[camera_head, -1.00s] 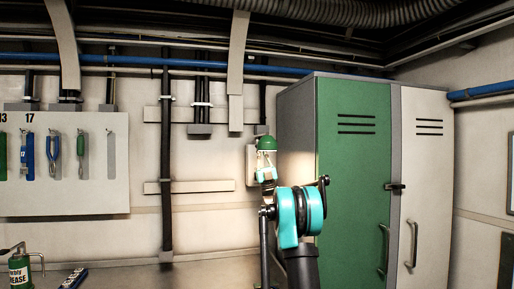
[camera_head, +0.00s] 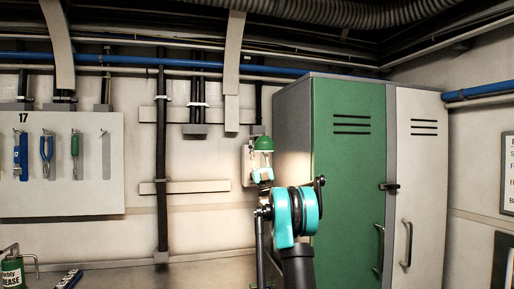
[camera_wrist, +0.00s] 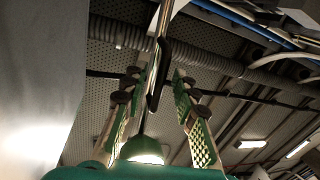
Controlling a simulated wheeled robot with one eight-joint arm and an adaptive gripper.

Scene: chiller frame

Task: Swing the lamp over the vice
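The lamp has a green shade (camera_head: 264,143) with a bright underside, and in the head view it hangs before the back wall, just left of the green locker. In the wrist view the lit shade (camera_wrist: 142,149) shows low between my fingers, with a thin rod and a dark bar (camera_wrist: 161,72) above it. My gripper (camera_wrist: 157,88) has its two textured fingers spread apart on either side of the bar. I see no clear contact. In the head view my arm largely hides the gripper (camera_head: 263,176), just below the shade. No vice is recognisable.
A tall green and white locker (camera_head: 349,170) stands close on the right. A tool board (camera_head: 60,195) hangs on the left wall.

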